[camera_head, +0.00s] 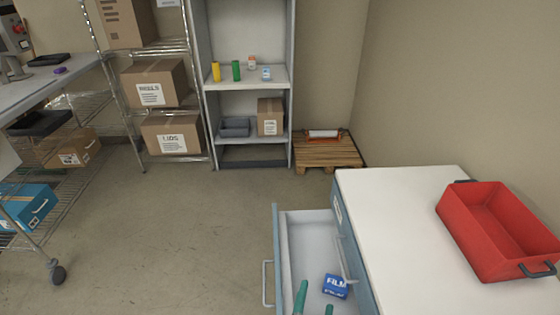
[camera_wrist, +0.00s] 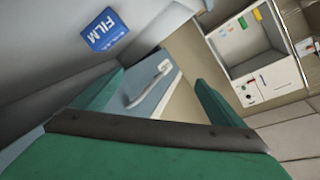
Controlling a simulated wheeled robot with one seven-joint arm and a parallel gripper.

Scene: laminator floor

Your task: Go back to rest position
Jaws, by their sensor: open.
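My gripper (camera_wrist: 158,92) shows in the wrist view with its two green fingers wide apart and nothing between them. In the head view only the green tips of my gripper (camera_head: 314,300) show at the bottom edge, over the open drawer. The drawer (camera_head: 300,235) is pulled out from the blue cabinet with the white top. A blue box marked FILM (camera_head: 335,286) lies inside it, to the right of the fingers. The FILM box also shows in the wrist view (camera_wrist: 103,30), apart from the fingers.
A red bin (camera_head: 485,240) stands on the white cabinet top (camera_head: 385,215). A grey shelf unit (camera_head: 245,85), a wire rack of cardboard boxes and a wooden pallet (camera_head: 325,153) stand at the back. A bench on wheels is at left. The floor (camera_head: 170,235) between is clear.

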